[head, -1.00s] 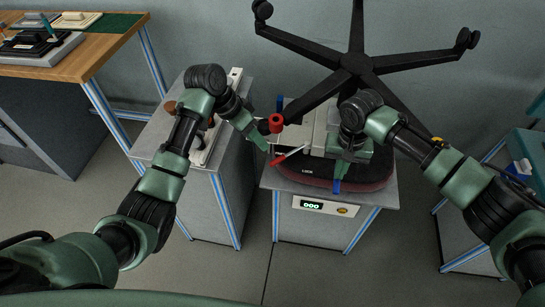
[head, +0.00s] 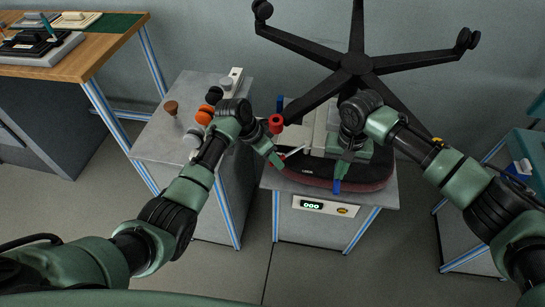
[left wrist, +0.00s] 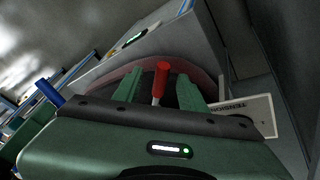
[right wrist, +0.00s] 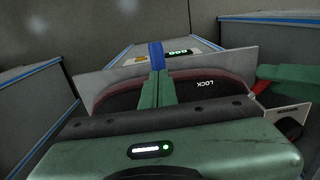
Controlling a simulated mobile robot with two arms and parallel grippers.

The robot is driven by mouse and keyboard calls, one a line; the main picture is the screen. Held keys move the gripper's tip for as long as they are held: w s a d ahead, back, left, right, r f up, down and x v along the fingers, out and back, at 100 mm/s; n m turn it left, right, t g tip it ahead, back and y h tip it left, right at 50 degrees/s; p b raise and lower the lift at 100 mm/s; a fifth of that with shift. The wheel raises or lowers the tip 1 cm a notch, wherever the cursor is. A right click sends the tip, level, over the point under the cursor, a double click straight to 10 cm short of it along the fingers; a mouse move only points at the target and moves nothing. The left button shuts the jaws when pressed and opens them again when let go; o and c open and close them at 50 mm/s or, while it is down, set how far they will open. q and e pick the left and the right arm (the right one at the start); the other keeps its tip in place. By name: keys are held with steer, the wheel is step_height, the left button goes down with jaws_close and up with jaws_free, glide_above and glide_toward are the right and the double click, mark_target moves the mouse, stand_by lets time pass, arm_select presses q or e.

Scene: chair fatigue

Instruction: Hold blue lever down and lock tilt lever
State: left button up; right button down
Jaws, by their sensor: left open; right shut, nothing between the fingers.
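The upturned chair seat (head: 370,178) lies on a stand. The tilt lever, a pale rod (head: 293,153) with a red end (left wrist: 161,78), sticks out beside it. My left gripper (head: 277,162) is open; in the left wrist view its fingers (left wrist: 160,74) stand on either side of the red end. The gripper hides that end in the head view. The blue lever (head: 337,186) is at the seat's front edge. My right gripper (head: 340,175) is shut and empty, its fingertips at the blue lever (right wrist: 156,54). I cannot tell whether they press it.
A red knob (head: 275,123) sits just behind my left gripper. The black five-arm chair base (head: 356,64) spreads above the seat. A grey cabinet (head: 165,145) with several knobs stands at left. A small panel with a green display (head: 312,205) is on the stand's front.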

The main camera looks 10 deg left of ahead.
arm_select(q)
jaws_close()
steer(key=shift+d, duration=0.1)
stand_by(1.3)
